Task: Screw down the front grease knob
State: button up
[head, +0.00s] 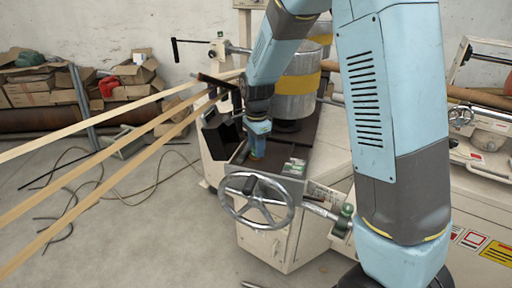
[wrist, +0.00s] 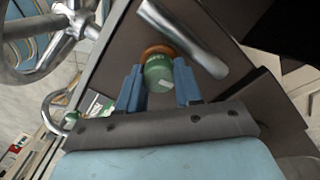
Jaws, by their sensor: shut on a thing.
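A green grease knob (wrist: 158,76) with a copper-brown ring at its far end shows in the wrist view. My gripper (wrist: 158,66) has one blue finger on each side of it and is shut on it. In the head view my gripper (head: 257,152) points down onto the dark top of the machine (head: 220,172), behind the handwheel. The knob is hidden there by the fingers. How far the knob is screwed down cannot be told.
A metal handwheel (head: 257,201) stands close in front of my gripper. A second green fitting (head: 345,215) is to its right. A grey and yellow drum (head: 298,95) stands behind, wooden strips (head: 100,155) run in from the left, and a metal bar (wrist: 182,38) lies just beyond the knob.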

jog(key=shift+w+d+r, duration=0.15)
jog(key=shift+w, duration=0.1)
jog(key=o, duration=1)
jog(key=shift+s, duration=0.15)
jog(key=shift+o, duration=0.2)
notch_tip(320, 180, up, 14)
jog(key=shift+f, duration=0.25)
